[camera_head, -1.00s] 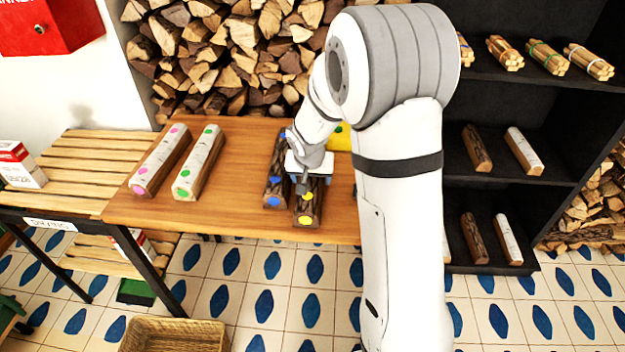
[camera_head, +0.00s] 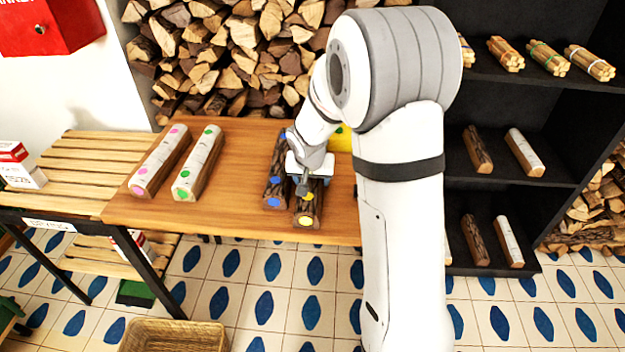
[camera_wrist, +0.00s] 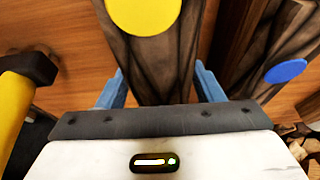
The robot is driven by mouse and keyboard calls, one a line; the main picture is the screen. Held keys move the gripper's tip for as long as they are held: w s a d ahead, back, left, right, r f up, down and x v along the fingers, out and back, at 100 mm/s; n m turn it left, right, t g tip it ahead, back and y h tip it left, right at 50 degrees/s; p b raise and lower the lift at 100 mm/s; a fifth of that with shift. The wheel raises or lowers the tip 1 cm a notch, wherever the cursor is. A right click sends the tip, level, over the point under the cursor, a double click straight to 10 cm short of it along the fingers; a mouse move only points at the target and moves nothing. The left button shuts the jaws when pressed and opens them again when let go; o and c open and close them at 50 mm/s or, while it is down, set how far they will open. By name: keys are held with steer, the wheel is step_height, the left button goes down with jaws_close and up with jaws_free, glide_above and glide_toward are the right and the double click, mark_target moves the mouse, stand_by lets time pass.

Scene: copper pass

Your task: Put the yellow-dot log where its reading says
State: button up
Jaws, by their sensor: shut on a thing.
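The yellow-dot log (camera_head: 308,208) has dark bark and lies near the front edge of the wooden table (camera_head: 235,205), its near end toward me. My gripper (camera_head: 307,188) is over it and shut on it. In the wrist view the log (camera_wrist: 155,60) runs between the two blue fingers, with one large yellow dot showing. My wrist hides its far part in the head view. I cannot tell if it is clear of the table. No reading is legible.
A blue-dot bark log (camera_head: 272,188) lies close on the left. Pink-dot (camera_head: 160,160) and green-dot (camera_head: 198,163) pale logs lie further left. A yellow object (camera_head: 341,139) stands behind my arm. A black shelf (camera_head: 500,95) with logs is at right. A wicker basket (camera_head: 175,335) is on the floor.

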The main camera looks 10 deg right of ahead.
steer(key=c, duration=0.6)
steer(key=shift+c, duration=0.9)
steer(key=shift+r, duration=0.15)
